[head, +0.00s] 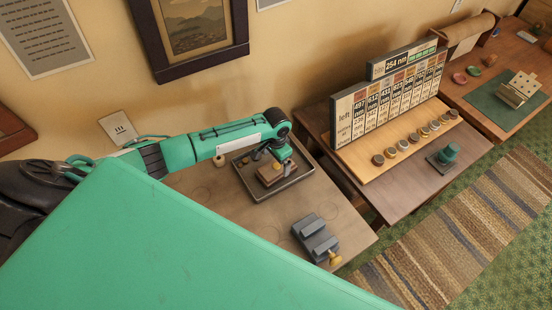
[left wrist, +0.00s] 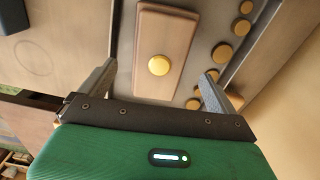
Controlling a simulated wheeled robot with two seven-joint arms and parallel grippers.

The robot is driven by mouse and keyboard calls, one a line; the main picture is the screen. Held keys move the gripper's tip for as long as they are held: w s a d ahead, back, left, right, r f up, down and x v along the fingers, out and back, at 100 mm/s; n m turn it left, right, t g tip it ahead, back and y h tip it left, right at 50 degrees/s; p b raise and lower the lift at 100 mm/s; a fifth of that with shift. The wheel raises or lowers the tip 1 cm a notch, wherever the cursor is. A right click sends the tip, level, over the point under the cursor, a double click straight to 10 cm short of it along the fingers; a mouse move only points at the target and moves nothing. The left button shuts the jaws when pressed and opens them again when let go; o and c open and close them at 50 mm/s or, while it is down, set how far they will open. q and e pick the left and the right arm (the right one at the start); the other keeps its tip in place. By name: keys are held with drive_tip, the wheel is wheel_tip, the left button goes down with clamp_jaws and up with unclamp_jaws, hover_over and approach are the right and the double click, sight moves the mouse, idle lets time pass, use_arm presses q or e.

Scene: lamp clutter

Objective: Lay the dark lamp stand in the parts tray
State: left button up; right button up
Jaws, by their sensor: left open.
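The grey metal parts tray (head: 286,186) lies on the near table. In it is a brown wooden block (left wrist: 178,27) with a brass knob (left wrist: 158,65). My left gripper (head: 276,166) is over the tray; in the left wrist view its open fingers (left wrist: 158,82) are on either side of the block, with nothing held. A dark grey slotted piece (head: 316,238) with a brass knob stands apart at the table's front right. A dark green stand with a square base (head: 444,158) is on the middle table. I cannot tell for certain which is the lamp stand. My right gripper is out of view.
Several brass discs (left wrist: 222,52) lie along the tray's side. The middle table holds a wavelength board (head: 390,95) and a row of discs (head: 404,144). My green body covers the lower left of the head view. Bare tabletop (head: 245,212) shows beside the tray.

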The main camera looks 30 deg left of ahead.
use_arm(q)
drive_tip(key=shift+r, duration=0.4)
drive_tip(key=shift+o, duration=0.7)
drive_tip(key=shift+f, duration=0.1)
drive_tip(key=shift+r, duration=0.35)
wheel_tip(320, 180, up, 13)
drive_tip(key=b, duration=0.3)
